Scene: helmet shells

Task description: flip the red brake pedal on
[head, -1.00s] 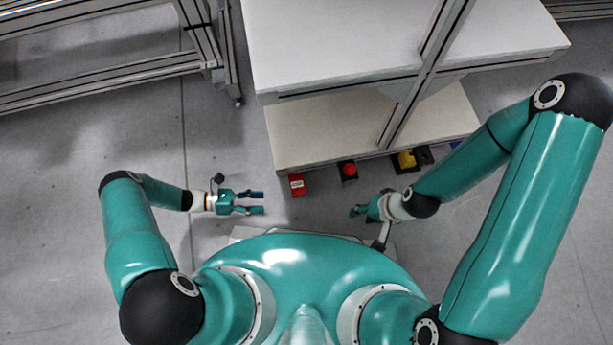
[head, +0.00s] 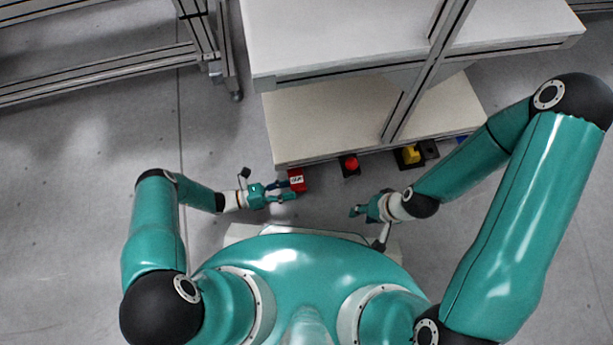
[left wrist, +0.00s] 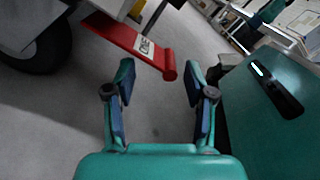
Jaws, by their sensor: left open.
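The red brake pedal (head: 298,178) sits low at the front left edge of the workbench, with a white label on it. In the left wrist view the pedal (left wrist: 125,40) is a red plate with a rounded end, lying past the fingertips at upper left. My left gripper (head: 289,190) is beside the pedal, at its left and near side. The left wrist view shows its jaws (left wrist: 160,75) open and empty between. My right gripper (head: 356,211) is to the right and nearer to me, apart from the pedal; its finger gap is unclear.
A red button on a dark box (head: 350,164) is right of the pedal. A yellow device (head: 410,154) stands further right along the edge. The white workbench (head: 330,40) with its lower shelf (head: 300,120) rises behind. Floor at the left is clear.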

